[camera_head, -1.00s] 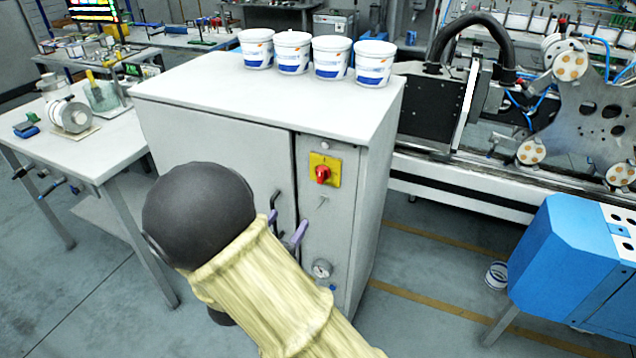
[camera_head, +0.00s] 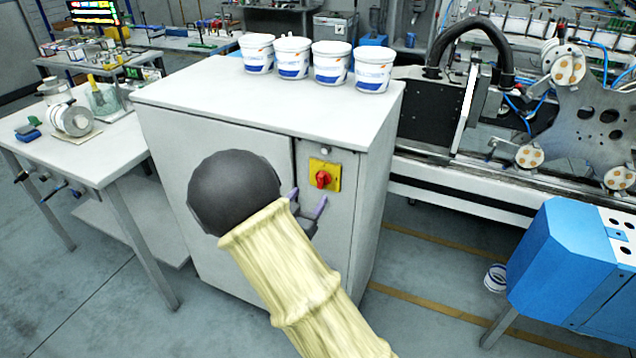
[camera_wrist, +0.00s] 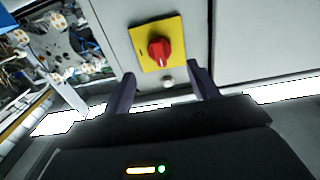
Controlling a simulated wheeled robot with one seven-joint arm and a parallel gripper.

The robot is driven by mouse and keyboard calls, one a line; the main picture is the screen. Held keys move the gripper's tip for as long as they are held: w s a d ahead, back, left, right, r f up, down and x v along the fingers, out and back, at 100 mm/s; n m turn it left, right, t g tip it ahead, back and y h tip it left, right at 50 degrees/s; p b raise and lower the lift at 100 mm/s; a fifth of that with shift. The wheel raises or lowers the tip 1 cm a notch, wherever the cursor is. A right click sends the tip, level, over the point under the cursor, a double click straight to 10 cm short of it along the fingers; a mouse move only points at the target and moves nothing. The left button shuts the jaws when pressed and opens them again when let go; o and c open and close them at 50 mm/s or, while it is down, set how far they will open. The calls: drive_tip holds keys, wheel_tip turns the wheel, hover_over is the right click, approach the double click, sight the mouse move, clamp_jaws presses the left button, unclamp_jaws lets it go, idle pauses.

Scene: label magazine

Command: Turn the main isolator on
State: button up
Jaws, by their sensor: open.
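The main isolator is a red rotary knob (camera_head: 322,179) on a yellow plate (camera_head: 332,187), on the narrow right part of the grey cabinet's front (camera_head: 335,225). In the wrist view the red knob (camera_wrist: 159,50) lies just beyond the fingertips, between them sideways, with the yellow plate (camera_wrist: 140,39) around it. My gripper (camera_head: 307,200) is just below and left of the knob in the head view, apart from it. In the wrist view my gripper (camera_wrist: 160,80) is open with nothing between its purple fingers. My dark wrist and pale-sleeved arm hide part of the cabinet door.
Several white tubs (camera_head: 292,57) stand on the cabinet top. A small round pale fitting (camera_wrist: 167,84) sits beside the plate in the wrist view. A workbench (camera_head: 110,150) stands left, a blue machine (camera_head: 560,260) right. Floor between cabinet and blue machine is mostly clear.

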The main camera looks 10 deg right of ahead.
sight(319, 183)
drive_tip(key=x, duration=0.6)
drive_tip(key=shift+w+d+p, duration=0.25)
drive_tip(key=shift+w+p, duration=0.05)
drive_tip(key=shift+p, duration=0.1)
drive_tip(key=c, duration=1)
